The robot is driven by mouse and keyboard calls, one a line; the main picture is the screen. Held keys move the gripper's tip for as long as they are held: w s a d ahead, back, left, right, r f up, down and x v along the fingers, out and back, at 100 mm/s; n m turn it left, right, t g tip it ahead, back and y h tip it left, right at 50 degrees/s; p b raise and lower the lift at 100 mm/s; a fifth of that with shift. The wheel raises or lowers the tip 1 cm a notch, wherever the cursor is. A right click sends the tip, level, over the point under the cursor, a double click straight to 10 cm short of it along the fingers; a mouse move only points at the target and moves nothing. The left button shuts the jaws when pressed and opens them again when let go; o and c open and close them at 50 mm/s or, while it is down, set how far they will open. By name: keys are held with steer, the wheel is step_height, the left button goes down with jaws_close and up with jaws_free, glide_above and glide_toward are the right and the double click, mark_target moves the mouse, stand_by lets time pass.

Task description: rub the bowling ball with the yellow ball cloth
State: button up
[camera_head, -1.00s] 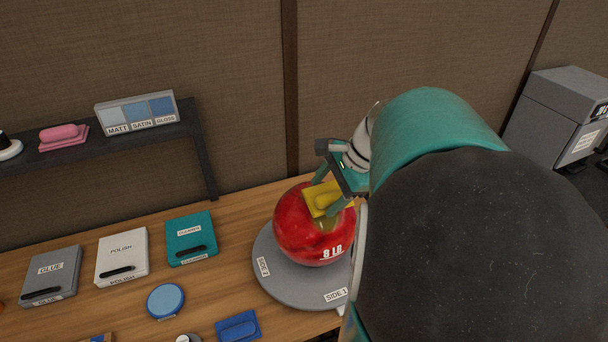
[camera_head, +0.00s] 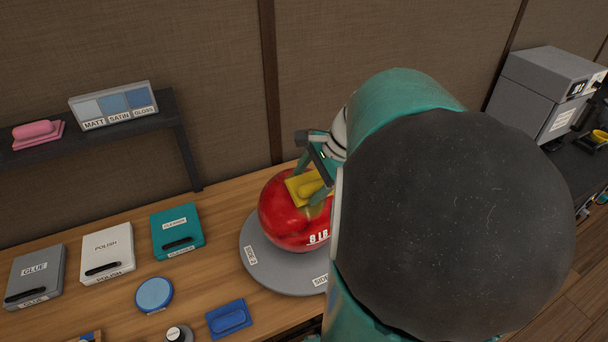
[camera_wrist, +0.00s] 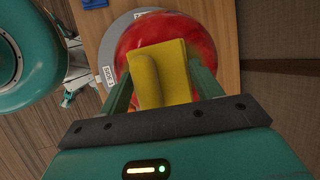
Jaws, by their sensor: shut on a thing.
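The red bowling ball (camera_head: 284,222), marked "8 LB", sits on a grey round turntable (camera_head: 262,262) on the wooden bench. The yellow ball cloth (camera_head: 298,190), a flat pad with a raised grip, lies against the ball's upper side. My gripper (camera_head: 312,182) is shut on the cloth's grip, above the ball. In the wrist view the cloth (camera_wrist: 171,62) lies between my fingers, with the red ball (camera_wrist: 205,40) behind it. My arm hides the ball's right side and part of the turntable in the head view.
Grey glue (camera_head: 36,272), white polish (camera_head: 108,250) and teal (camera_head: 178,228) cases stand left on the bench. A round blue pad (camera_head: 154,294) and a blue block (camera_head: 229,318) lie in front. A dark shelf (camera_head: 150,135) holds a pink block (camera_head: 38,131) and finish samples (camera_head: 115,106).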

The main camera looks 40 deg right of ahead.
steer(key=shift+w+a, duration=0.2)
steer(key=shift+a, duration=0.45)
steer(key=shift+w+a, duration=0.15)
steer(key=shift+a, duration=0.45)
steer(key=shift+s+d+f, duration=0.1)
steer(key=shift+s+d, duration=0.1)
steer(key=shift+d, duration=0.45)
steer(key=shift+s+d+f, duration=0.1)
steer(key=shift+s+d, duration=0.05)
steer(key=shift+d, duration=0.45)
steer(key=shift+w+a+r, duration=0.1)
steer(key=shift+w+a, duration=0.1)
steer(key=shift+a, duration=0.45)
steer(key=shift+w+a, duration=0.15)
steer(key=shift+a, duration=0.5)
steer(key=shift+s+d+r, duration=0.1)
steer(key=shift+s+d, duration=0.1)
steer(key=shift+d, duration=0.45)
steer(key=shift+s+d+r, duration=0.1)
steer(key=shift+s+d, duration=0.05)
steer(key=shift+d, duration=0.45)
steer(key=shift+w+a+f, duration=0.1)
steer(key=shift+w+a, duration=0.1)
steer(key=shift+a, duration=0.45)
steer(key=shift+w+a+f, duration=0.1)
steer(key=shift+w+a, duration=0.05)
steer(key=shift+a, duration=0.45)
steer(key=shift+r, duration=0.15)
